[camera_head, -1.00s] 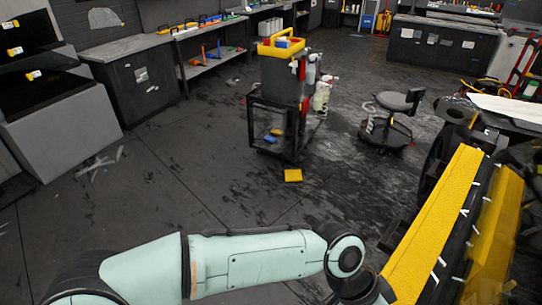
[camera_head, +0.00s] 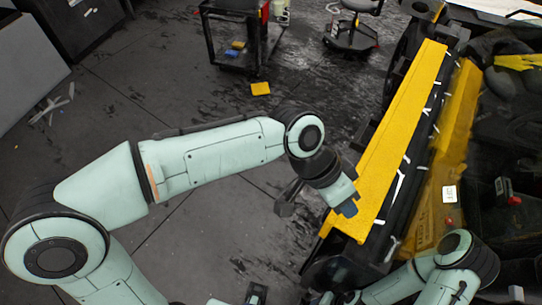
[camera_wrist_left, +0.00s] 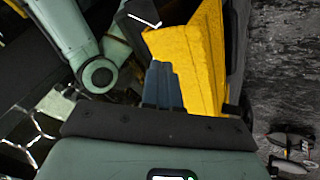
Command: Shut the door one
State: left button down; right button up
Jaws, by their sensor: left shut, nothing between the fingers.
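The yellow car door (camera_head: 410,110) runs diagonally down the right side of the head view. Its dark edge with white marks faces a second yellow surface (camera_head: 452,150) on the right; I cannot tell how wide the door stands open. My left gripper (camera_head: 347,208) is shut and empty at the near end of the door, over its yellow face. In the left wrist view its blue fingers (camera_wrist_left: 160,72) point at the yellow door panel (camera_wrist_left: 190,62); contact is unclear. My right arm shows at the bottom right, but its gripper does not show clearly.
A black cart (camera_head: 240,35) and a stool (camera_head: 350,35) stand at the back. The floor left of the door is open. Dark car parts and yellow-black gloves (camera_head: 515,62) are at the right.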

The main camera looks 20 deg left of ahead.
jog(key=shift+s+f+b, duration=0.3)
jog(key=shift+f+b, duration=0.4)
pick_arm(q)
jog(key=a+r, duration=0.2)
jog(key=a, duration=1.1)
jog(key=shift+w+a+r, duration=0.2)
jog(key=shift+w+a, duration=0.1)
jog(key=shift+a, duration=0.1)
pick_arm(e)
grip_shut()
